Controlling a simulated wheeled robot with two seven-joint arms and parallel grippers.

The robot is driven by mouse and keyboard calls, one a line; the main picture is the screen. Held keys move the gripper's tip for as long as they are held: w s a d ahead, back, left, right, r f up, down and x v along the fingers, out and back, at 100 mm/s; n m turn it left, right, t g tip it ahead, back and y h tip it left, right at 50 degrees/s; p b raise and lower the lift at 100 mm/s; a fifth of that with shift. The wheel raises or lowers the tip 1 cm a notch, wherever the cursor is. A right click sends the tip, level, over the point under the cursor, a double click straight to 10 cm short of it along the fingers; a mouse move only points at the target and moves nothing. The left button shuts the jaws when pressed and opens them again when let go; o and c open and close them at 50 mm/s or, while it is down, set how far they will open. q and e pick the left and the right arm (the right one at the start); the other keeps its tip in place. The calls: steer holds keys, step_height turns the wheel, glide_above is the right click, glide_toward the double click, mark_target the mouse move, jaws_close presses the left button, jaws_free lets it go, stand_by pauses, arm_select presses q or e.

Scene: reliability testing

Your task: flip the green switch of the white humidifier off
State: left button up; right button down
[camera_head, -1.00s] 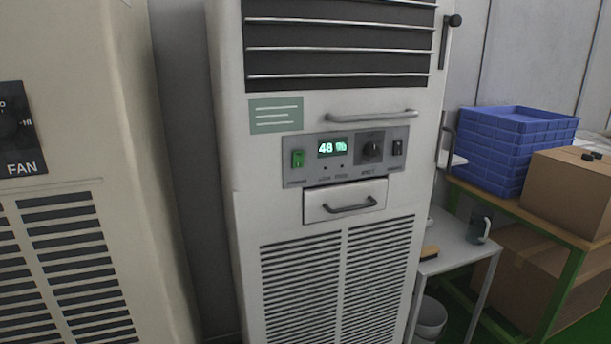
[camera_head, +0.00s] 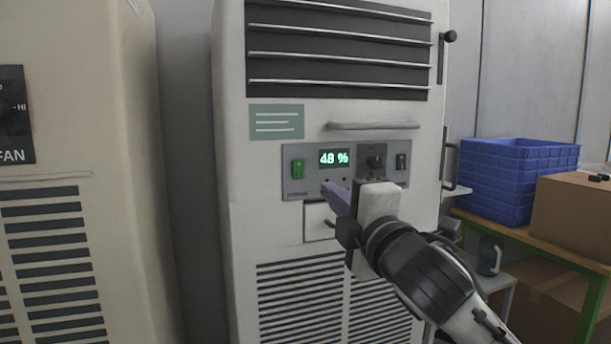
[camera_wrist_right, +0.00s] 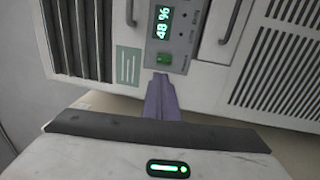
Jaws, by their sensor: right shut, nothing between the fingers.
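The white humidifier (camera_head: 245,230) stands upright in the middle of the head view. In the right wrist view the green switch (camera_wrist_right: 164,59) shows just beyond the fingertips. My right gripper (camera_head: 328,188) is shut and empty, its purple fingers pointing at the panel, below and to the right of the switch. I cannot tell whether the fingertips touch the panel. The gripper and arm hide part of the drawer below the panel. My left gripper is not in view.
A beige cabinet (camera_head: 100,130) with a FAN dial stands at the left. The humidifier has a long bar handle (camera_head: 373,126) above the panel. Blue crates (camera_head: 515,180) and a cardboard box (camera_head: 575,220) stand on a table at the right.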

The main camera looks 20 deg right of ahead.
mark_target(300, 164)
steer(key=w, duration=0.4)
steer(key=w+r, duration=0.1)
steer(key=w, duration=0.9)
steer(key=shift+a+r, duration=0.3)
steer(key=shift+r, duration=0.05)
